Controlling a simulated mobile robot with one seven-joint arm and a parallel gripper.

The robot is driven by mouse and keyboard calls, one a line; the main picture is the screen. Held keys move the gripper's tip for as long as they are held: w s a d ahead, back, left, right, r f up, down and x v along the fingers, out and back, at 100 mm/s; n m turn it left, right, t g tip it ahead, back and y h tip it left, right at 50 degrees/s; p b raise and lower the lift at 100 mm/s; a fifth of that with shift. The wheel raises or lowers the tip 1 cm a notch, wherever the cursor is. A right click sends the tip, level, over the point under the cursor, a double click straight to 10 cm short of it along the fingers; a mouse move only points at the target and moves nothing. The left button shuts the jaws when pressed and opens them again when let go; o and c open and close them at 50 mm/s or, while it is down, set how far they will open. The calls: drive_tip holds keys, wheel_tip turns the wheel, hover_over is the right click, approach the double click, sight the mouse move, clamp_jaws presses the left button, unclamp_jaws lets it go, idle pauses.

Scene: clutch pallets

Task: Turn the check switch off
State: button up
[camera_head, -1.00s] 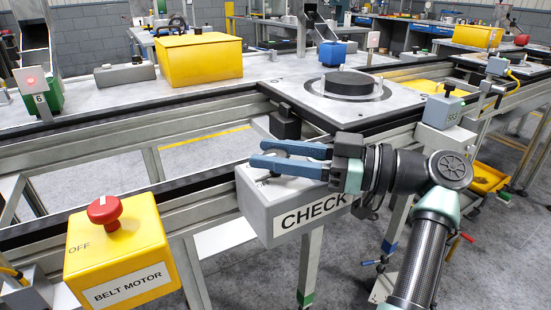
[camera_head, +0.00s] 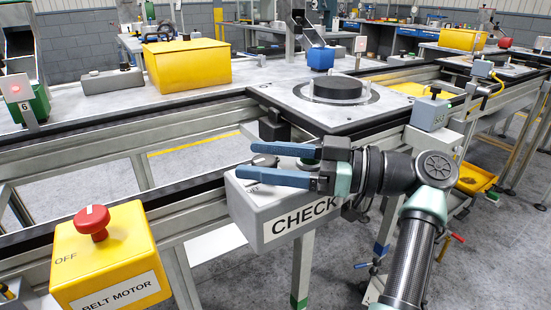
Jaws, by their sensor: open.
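The CHECK switch box (camera_head: 262,224) is a grey box with a white CHECK label, mounted on the front rail at the middle. Its dark round knob (camera_head: 264,160) shows on top, partly hidden by my fingers. My gripper (camera_head: 246,160) reaches in from the right over the box, its two blue fingers apart.
A yellow BELT MOTOR box (camera_head: 112,258) with a red button (camera_head: 92,222) stands at the lower left. A grey box with a black knob (camera_head: 430,112) is at the right. A round dark plate (camera_head: 337,90) lies behind my gripper.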

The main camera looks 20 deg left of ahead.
drive_tip(key=w+d, duration=0.1)
drive_tip(key=d, duration=1.2)
drive_tip(key=shift+w+p, duration=0.4)
drive_tip(key=shift+p, duration=0.05)
